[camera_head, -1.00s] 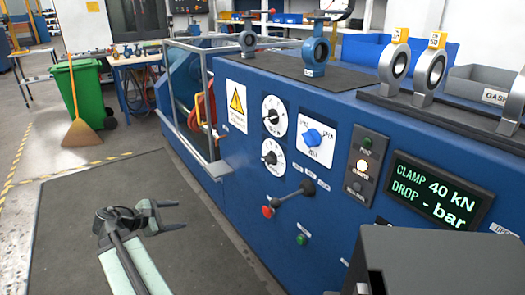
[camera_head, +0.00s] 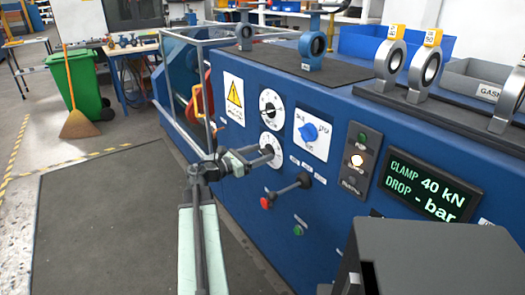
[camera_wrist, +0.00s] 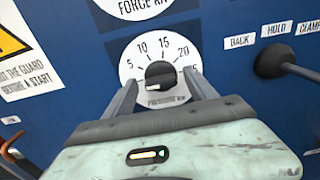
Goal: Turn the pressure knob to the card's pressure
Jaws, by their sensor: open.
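The pressure knob (camera_wrist: 160,74) is black on a round white dial (camera_wrist: 128,66) marked from 5 up to 25, in the wrist view. A white mark shows at the knob's lower left. My gripper (camera_wrist: 159,80) is open, with one finger on each side of the knob; I cannot tell whether they touch it. In the head view my gripper (camera_head: 262,154) is in front of the lower white dial (camera_head: 270,138) and partly covers it. I cannot make out a card with a pressure on it.
The force dial (camera_head: 271,109) is just above. A blue selector knob (camera_head: 310,132) and a black lever (camera_head: 290,189) are to the right. The display (camera_head: 432,188) reads CLAMP 40 kN, DROP - bar. Floor mat (camera_head: 110,215) is clear.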

